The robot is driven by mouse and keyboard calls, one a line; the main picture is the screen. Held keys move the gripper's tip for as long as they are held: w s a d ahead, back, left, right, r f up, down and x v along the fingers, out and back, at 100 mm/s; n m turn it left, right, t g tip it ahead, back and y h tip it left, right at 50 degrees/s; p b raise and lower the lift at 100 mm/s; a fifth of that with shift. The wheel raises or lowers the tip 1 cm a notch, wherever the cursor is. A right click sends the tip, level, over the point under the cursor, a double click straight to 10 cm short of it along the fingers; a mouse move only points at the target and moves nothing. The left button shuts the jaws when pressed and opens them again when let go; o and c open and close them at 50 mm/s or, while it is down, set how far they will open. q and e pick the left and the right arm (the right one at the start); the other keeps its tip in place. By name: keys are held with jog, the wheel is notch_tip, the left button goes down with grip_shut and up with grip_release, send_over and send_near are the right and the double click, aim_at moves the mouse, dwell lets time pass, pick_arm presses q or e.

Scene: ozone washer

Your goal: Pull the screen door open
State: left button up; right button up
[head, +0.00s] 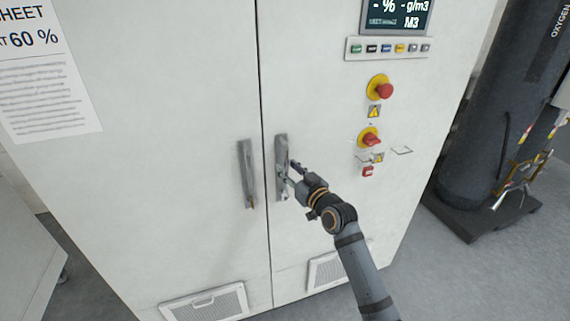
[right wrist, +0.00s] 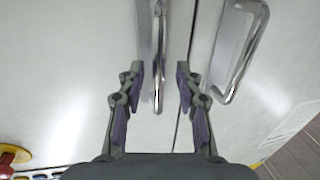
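The screen door (head: 325,115) is the right door of a white cabinet and carries a dark display (head: 397,14) at its top. It looks shut against the left door. Its metal bar handle (head: 281,152) stands beside the seam between the doors. My right gripper (head: 288,176) is at this handle, its fingertips overlapping the handle's lower part. In the right wrist view, my right gripper (right wrist: 160,84) is open, with the screen door handle (right wrist: 159,50) lined up between its fingertips. Neither finger clearly touches the bar. My left gripper is not in view.
The left door's handle (head: 247,174) is close beside, also in the right wrist view (right wrist: 245,55). Red knobs (head: 384,91) and a row of buttons (head: 388,48) sit on the screen door. A dark oxygen cylinder (head: 490,120) stands to the right. Vents (head: 207,303) are low on the doors.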

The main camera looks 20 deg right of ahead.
jog(key=shift+x, duration=1.05)
grip_shut()
